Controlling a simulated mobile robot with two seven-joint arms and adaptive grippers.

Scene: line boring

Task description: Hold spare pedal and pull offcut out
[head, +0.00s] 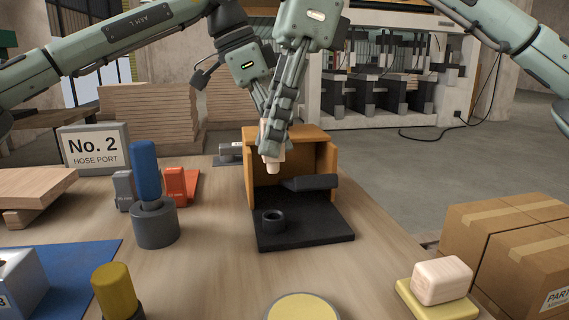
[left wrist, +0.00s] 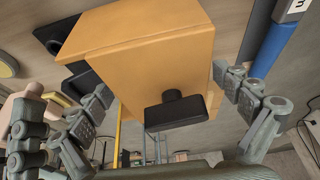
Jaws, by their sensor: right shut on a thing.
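In the head view an orange-brown box-like housing (head: 323,165) stands on a black base plate (head: 318,230). My right gripper (head: 271,148) is shut on a pale pinkish offcut (head: 272,167), which hangs at the housing's open front near its left wall. I cannot tell whether it touches the housing. In the left wrist view a black pedal-like block (left wrist: 177,113) on a short stem sticks out of the housing's face. My left gripper (left wrist: 165,100) is open, its fingers apart on either side of this block. In the head view the left fingers are largely hidden behind the right gripper.
A dark bar (head: 309,183) and a black ring (head: 273,222) are on the plate. A blue cylinder in a grey holder (head: 155,226), an orange part (head: 176,186) and a sign (head: 95,148) stand left. A pale block (head: 441,280) and cartons (head: 520,250) are right.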

